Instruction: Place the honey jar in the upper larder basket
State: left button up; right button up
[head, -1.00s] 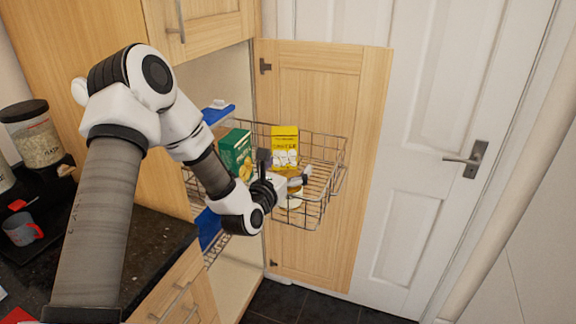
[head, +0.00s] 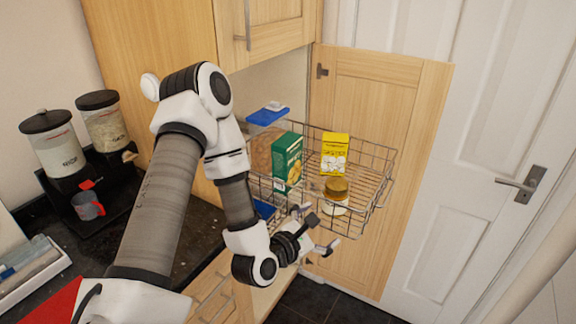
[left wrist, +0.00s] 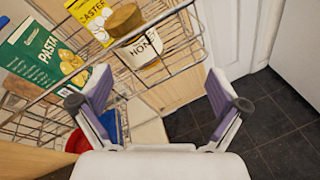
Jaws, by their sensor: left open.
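The honey jar (head: 336,194), white with a brown lid, stands in the upper larder basket (head: 378,192) near its front side. In the left wrist view the jar (left wrist: 143,49) shows part of its "HONEY" label behind the wire rim of the basket (left wrist: 190,57). My left gripper (head: 321,233) is open and empty, outside the basket, in front of and below the jar. Its two fingers are spread wide in the left wrist view (left wrist: 160,115), with nothing between them. My right gripper is not in view.
A green pasta box (head: 287,162) and a yellow box (head: 334,155) stand in the basket beside the jar. The larder door (head: 420,120) is open behind it. Canisters (head: 52,143) and a grey mug (head: 88,206) are on the dark counter. Dark floor lies below.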

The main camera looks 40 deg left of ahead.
pick_arm(q)
jog(key=s+d+f+m+g+h, duration=0.1)
jog(key=s+d+f+m+g, duration=0.15)
jog(key=f+m, duration=0.35)
jog(key=s+d+f+m+g+h, duration=0.1)
jog(key=s+d+f+m+g, duration=0.15)
jog(key=f+m, duration=0.35)
jog(key=s+d+f+m+g, duration=0.2)
jog(key=s+f+m+g, duration=0.3)
jog(key=s+m, duration=0.4)
jog(key=s+d+f+m+g+y, duration=0.1)
jog(key=s+d+f+m+g, duration=0.2)
jog(key=s+f+m+g, duration=0.2)
jog(key=s+f+m, duration=0.3)
jog(key=s+m, duration=0.1)
jog(key=shift+s+m, duration=0.35)
jog(key=shift+m, duration=0.05)
